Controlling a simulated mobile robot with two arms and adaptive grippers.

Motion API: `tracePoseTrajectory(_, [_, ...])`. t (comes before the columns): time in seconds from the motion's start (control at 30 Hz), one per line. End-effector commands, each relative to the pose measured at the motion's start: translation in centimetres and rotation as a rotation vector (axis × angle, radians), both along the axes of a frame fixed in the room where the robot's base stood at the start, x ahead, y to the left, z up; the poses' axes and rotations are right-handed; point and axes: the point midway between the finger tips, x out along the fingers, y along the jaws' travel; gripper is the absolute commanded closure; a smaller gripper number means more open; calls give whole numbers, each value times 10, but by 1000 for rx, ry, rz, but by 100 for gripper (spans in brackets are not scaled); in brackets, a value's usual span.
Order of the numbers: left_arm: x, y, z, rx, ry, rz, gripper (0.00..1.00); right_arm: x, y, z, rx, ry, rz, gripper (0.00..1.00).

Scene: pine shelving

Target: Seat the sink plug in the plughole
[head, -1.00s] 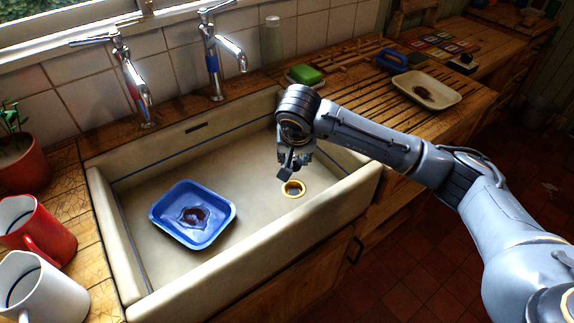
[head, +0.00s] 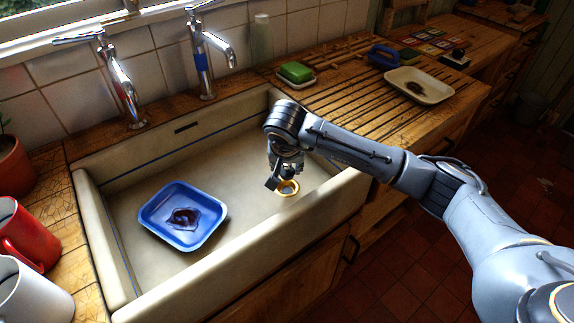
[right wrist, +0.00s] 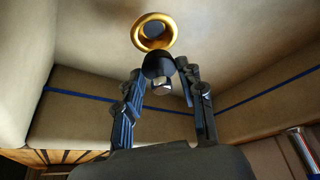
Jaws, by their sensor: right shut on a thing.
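The brass-rimmed plughole (head: 289,188) is in the floor of the cream sink, and it shows large at the top of the right wrist view (right wrist: 153,47). My right gripper (head: 277,181) is just above and beside it, partly covering it in the head view. In the right wrist view, a dark, rounded sink plug (right wrist: 157,65) with a silvery part is held between the fingertips of my right gripper (right wrist: 165,82). The plug overlaps the near edge of the brass ring there; I cannot tell whether they touch. My left gripper is not in view.
A blue tray (head: 152,222) with a dark stain lies left in the sink (head: 240,165). Taps (head: 205,75) stand behind. Mugs (head: 30,235) are at lower left. Green soap (head: 296,71) and a cream dish (head: 437,98) sit on the right drainboard.

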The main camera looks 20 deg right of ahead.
Motion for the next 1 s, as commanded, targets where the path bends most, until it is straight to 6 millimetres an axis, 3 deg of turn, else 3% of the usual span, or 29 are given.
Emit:
tracePoseTrajectory(0.1, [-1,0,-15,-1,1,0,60,0,0,-17,-1,0,0,92])
tracePoseTrajectory(0.33, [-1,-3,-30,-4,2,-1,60,0,0,-34,0,0,-1,92])
tracePoseTrajectory(1.0, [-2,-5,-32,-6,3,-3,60,0,0,-37,0,0,0,92])
